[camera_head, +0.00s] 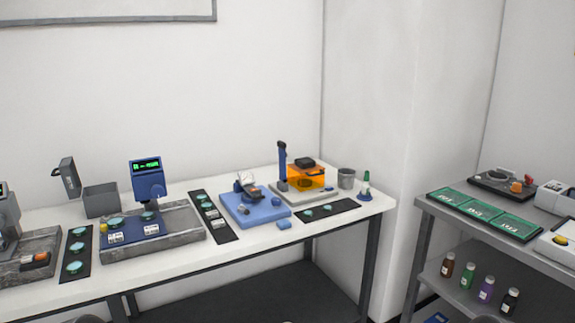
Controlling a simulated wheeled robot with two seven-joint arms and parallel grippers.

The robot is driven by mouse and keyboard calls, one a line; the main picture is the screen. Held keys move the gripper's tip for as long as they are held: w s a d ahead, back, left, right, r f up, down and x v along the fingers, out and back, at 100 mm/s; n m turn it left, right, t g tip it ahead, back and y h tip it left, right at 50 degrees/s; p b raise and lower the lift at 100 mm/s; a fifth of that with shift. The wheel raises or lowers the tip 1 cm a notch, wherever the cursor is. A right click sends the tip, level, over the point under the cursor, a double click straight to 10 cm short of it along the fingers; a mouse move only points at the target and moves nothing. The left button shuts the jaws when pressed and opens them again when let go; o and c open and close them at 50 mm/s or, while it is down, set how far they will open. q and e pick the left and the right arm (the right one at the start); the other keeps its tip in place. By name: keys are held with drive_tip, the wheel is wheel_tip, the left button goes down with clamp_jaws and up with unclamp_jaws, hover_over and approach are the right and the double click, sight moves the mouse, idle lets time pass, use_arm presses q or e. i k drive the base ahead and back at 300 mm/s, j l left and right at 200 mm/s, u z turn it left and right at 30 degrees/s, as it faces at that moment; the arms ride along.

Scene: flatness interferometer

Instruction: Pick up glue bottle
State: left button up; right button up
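No bottle is clearly marked as glue. A small slim bottle-like item with a green top (366,180) stands upright on a blue base at the right end of the white bench (345,212). Several small bottles stand upright on the lower shelf of the right-hand grey table: a brown one (448,266), a green one (467,276), a purple one (486,290) and a black one (509,302). Their labels are too small to read.
On the bench are a blue display instrument (147,181), a blue fixture (268,208), an orange-windowed device (306,178), a grey cup (346,178) and a grey bin (101,200). Green trays (487,215) lie on the right table. A gap separates the tables.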

sight(365, 188)
drive_tip(key=k+j+u, duration=0.15)
drive_tip(key=j, duration=0.75)
drive_tip(key=k+j+u, duration=0.15)
drive_tip(key=j, duration=0.75)
drive_tip(key=j+u, duration=0.15)
drive_tip(key=j, duration=0.75)
drive_tip(key=i+l+z, duration=0.3)
drive_tip(key=z, duration=0.2)
drive_tip(key=i+l+z, duration=0.3)
drive_tip(key=z, duration=0.2)
drive_tip(key=i+z, duration=0.7)
drive_tip(key=z, duration=0.15)
drive_tip(key=i+z, duration=0.45)
drive_tip(key=z, duration=0.2)
drive_tip(key=i+j+z, duration=0.2)
drive_tip(key=i+j, duration=0.7)
drive_tip(key=i, duration=0.15)
drive_tip(key=i+j, duration=0.15)
drive_tip(key=j, duration=0.2)
